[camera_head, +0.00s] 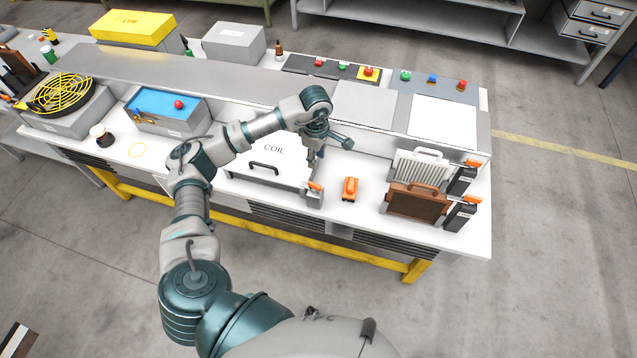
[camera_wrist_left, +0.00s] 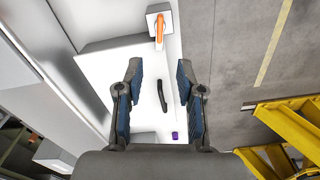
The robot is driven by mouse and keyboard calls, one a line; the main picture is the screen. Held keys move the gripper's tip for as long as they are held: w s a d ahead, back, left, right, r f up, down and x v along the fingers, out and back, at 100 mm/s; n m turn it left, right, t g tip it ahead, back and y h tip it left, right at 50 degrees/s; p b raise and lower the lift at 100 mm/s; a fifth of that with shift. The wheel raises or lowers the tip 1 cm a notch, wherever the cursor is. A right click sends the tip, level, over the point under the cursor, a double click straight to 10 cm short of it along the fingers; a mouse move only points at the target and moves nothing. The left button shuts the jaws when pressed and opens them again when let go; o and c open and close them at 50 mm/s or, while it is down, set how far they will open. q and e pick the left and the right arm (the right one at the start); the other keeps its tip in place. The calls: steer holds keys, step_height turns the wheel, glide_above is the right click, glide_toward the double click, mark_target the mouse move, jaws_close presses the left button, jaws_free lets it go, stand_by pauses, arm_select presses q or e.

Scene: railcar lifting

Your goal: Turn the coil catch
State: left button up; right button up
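The coil box (camera_head: 240,160) is a white box marked COIL, with a dark handle (camera_head: 264,168) on its front. The coil catch (camera_head: 315,187) is an orange lever on a grey block at the box's right front corner. In the left wrist view the catch (camera_wrist_left: 159,28) shows at the top, beyond the fingertips, and the handle (camera_wrist_left: 161,95) lies between the fingers. My left gripper (camera_head: 316,157) is over the right side of the box, apart from the catch. In the wrist view my left gripper (camera_wrist_left: 158,68) is open and empty. My right gripper is not seen.
An orange item (camera_head: 350,188) lies right of the catch. A white finned unit (camera_head: 420,172) and a brown framed one (camera_head: 415,203) stand farther right, beside orange-topped catches (camera_head: 472,200). A blue-topped box (camera_head: 165,103) is left. The bench front (camera_head: 370,215) is clear.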

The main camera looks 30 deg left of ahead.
arm_select(q)
steer(key=p, duration=0.1)
glide_above(316, 185)
steer(key=a, duration=0.2)
steer(key=f, duration=0.9)
steer(key=shift+a, duration=0.2)
steer(key=d+f, duration=0.2)
steer(key=f, duration=0.1)
steer(key=d+f+p, duration=0.1)
steer(key=shift+f, duration=0.75)
steer(key=shift+a+f, duration=0.2)
steer(key=shift+a, duration=0.7)
steer(key=shift+c, duration=0.4)
steer(key=shift+a+f, duration=0.15)
steer(key=shift+a, duration=0.1)
steer(key=c, duration=0.4)
steer(key=shift+a, duration=0.1)
jaws_close()
steer(key=shift+w+d, duration=0.1)
steer(key=shift+d, duration=0.55)
steer(key=shift+d+r, duration=0.2)
steer(key=shift+d, duration=0.05)
steer(key=shift+a, duration=0.1)
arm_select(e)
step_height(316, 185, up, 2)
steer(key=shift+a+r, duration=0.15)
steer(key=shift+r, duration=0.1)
